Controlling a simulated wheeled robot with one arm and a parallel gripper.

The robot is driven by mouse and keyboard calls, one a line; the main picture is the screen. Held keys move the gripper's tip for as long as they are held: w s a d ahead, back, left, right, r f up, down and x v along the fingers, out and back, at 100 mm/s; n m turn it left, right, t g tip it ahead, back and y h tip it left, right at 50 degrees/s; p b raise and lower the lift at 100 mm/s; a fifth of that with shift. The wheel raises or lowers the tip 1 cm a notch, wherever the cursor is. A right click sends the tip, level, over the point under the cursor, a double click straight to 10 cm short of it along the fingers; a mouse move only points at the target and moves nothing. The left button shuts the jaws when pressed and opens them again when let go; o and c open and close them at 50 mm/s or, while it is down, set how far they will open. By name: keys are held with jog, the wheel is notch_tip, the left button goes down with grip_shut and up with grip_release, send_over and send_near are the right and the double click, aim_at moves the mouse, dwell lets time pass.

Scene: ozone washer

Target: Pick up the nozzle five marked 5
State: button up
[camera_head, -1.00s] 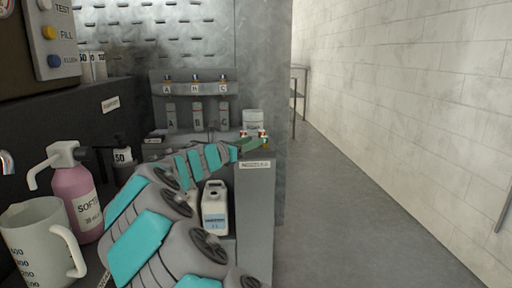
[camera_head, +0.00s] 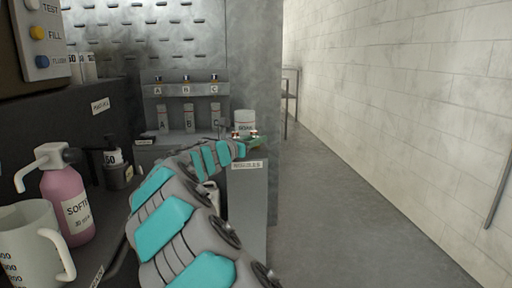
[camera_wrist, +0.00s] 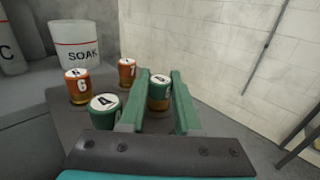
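In the head view my gripper (camera_head: 250,146) is over the stand's top, and the nozzle between the fingers cannot be made out.
Close by stand a green nozzle marked 4 (camera_wrist: 104,111), an orange nozzle marked 6 (camera_wrist: 78,87) and an orange nozzle marked 7 (camera_wrist: 127,72). A white SOAK tub (camera_wrist: 76,44) is behind them. The stand (camera_head: 247,205) is labelled NOZZLES. The floor to its right is clear.

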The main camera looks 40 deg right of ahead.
grip_shut()
